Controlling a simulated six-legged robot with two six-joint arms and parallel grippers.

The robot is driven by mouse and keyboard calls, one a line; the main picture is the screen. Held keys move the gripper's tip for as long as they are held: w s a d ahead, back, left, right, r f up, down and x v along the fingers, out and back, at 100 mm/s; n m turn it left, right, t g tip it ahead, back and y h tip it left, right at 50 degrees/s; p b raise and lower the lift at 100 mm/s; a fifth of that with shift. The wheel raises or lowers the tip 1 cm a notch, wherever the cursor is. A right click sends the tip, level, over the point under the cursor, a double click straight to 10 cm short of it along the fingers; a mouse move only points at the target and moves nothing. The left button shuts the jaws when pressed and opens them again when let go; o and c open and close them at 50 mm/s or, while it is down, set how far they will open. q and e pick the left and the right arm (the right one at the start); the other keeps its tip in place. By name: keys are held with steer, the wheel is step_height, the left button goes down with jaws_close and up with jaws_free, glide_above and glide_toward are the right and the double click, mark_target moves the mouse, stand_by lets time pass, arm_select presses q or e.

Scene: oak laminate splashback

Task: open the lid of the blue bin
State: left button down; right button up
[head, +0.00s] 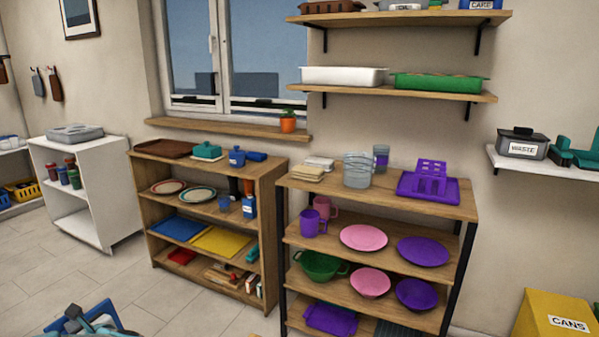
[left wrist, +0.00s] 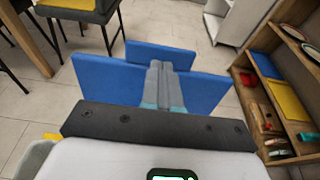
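A blue bin (head: 100,309) is cut off at the bottom left of the head view, with pale, mixed shapes beside its blue edge. Flat blue panels of it (left wrist: 105,80) show large in the left wrist view, one raised behind the others. My left gripper (head: 75,319) is over the bin in the head view. In the left wrist view its grey fingers (left wrist: 163,85) lie close together against the blue panels. I cannot tell whether a lid edge is between them. The lid's exact position is partly hidden. My right gripper is not in view.
A wooden shelf (head: 205,164) with trays and dishes stands beyond the bin, with a second shelf (head: 376,200) to its right. A yellow bin (head: 540,312) labelled CANS is at the lower right. Dark chairs (left wrist: 85,14) are at the left wrist view's upper left.

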arm_select(q)
steer(key=v, duration=1.3)
steer(key=shift+s+d+f, duration=0.2)
steer(key=shift+d+f, duration=0.05)
steer(key=shift+d, duration=0.2)
steer(key=shift+f, duration=0.1)
